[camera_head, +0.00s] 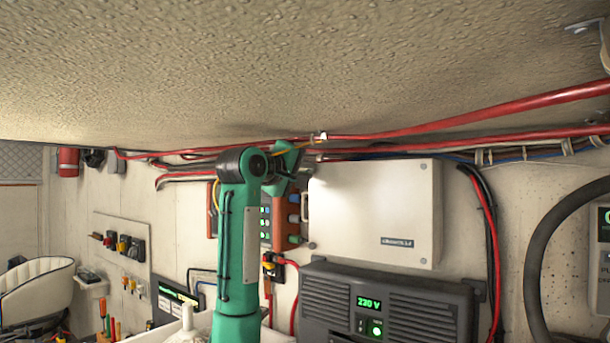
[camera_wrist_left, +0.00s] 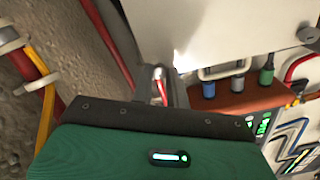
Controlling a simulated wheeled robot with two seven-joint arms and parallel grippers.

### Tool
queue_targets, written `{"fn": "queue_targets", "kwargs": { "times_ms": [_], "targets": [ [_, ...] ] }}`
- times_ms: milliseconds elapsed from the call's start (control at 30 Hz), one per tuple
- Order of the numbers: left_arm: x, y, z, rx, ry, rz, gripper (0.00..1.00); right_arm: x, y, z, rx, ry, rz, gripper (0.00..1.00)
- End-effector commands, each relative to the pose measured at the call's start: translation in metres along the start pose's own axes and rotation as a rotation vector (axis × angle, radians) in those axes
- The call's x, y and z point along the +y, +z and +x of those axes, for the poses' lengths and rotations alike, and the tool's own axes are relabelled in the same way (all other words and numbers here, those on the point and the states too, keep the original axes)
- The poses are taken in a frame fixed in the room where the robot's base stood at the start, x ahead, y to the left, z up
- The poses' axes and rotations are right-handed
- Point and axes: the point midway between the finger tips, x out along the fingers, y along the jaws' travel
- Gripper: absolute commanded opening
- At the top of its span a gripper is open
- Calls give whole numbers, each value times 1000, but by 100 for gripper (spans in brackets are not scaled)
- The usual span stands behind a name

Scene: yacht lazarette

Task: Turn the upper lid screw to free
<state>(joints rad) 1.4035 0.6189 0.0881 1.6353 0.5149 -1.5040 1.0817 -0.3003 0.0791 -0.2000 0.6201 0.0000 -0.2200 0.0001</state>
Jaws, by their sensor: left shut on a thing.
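A white box with a closed lid (camera_head: 375,215) is fixed to the wall and also fills the upper right of the left wrist view (camera_wrist_left: 240,28). My left gripper (camera_head: 304,172) is at the box's upper left corner, with its fingers (camera_wrist_left: 158,82) close beside the lid edge. It is shut on what appears to be the upper lid screw, which the fingers hide. A lower lid screw (camera_head: 312,245) shows at the lower left edge, and in the left wrist view (camera_wrist_left: 308,34). My right gripper is not in view.
Red cables (camera_head: 440,122) run above the box, close to my left gripper. A reddish-brown panel with coloured connectors (camera_head: 280,220) sits left of the box. A thick black hose (camera_head: 540,255) hangs at right.

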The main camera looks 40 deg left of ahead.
Motion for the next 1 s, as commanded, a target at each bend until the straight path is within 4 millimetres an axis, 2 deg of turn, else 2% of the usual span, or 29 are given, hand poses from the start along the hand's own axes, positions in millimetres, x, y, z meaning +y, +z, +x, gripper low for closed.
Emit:
{"fn": "queue_targets", "kwargs": {
  "times_ms": [400,967,1000],
  "targets": [
    [0,0,0,0,1,-190,0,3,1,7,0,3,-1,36],
    [0,-1,0,2,0,-216,0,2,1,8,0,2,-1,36],
    [0,-1,0,1,0,-216,22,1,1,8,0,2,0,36]
  ]
}}
